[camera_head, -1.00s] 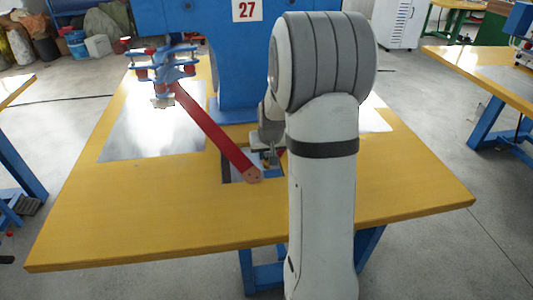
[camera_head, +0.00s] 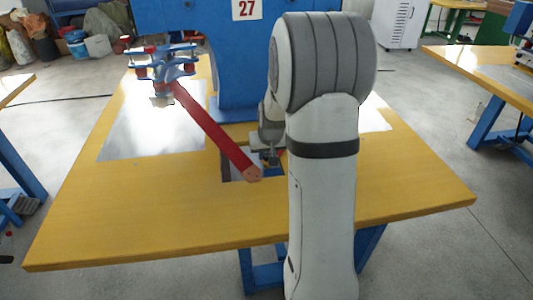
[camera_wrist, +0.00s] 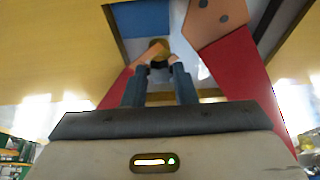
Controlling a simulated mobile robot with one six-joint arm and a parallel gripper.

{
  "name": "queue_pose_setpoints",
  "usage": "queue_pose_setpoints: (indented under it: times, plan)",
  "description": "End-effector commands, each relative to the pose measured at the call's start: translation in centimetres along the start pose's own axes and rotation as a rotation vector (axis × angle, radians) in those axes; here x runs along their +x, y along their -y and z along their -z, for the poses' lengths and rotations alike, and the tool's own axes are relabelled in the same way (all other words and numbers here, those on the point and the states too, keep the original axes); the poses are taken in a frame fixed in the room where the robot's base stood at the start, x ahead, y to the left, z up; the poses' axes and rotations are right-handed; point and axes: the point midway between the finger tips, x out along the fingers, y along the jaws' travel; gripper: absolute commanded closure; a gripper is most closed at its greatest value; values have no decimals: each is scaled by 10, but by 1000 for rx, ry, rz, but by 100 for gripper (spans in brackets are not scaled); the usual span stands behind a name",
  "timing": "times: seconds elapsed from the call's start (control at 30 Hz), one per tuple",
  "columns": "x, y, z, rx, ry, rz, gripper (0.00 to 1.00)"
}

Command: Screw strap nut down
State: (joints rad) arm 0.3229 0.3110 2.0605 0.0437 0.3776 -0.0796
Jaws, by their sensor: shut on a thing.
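My gripper (camera_wrist: 158,72) is shut on a small brass-coloured nut (camera_wrist: 158,47), which shows between and just beyond the fingertips in the wrist view. A red strap (camera_head: 212,130) with a copper-coloured, dotted end (camera_head: 253,173) runs diagonally to the opening in the table. Its end also shows in the wrist view (camera_wrist: 212,20), to the right of my fingers. A second red strap (camera_wrist: 118,88) has its copper-coloured end by the nut at my fingertips. In the head view my gripper (camera_head: 270,160) is small and partly behind my arm. The nut's seating and thread are hidden.
The yellow table (camera_head: 130,215) has a recessed opening (camera_head: 232,164) under my gripper. A blue machine body (camera_head: 235,70) marked 27 stands behind. A blue multi-armed fixture (camera_head: 162,66) stands at the strap's far end. The table's front left is clear.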

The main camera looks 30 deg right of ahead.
Motion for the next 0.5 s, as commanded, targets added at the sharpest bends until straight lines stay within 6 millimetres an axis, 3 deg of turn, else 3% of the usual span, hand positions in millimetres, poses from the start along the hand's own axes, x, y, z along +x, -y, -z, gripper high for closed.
queue_pose_setpoints:
  times: [0.27, 0.5]
  plan:
    - [2, 0, -1, 4, 1, -2, 96]
    - [3, 2, 0, 114, -1, -48, 96]
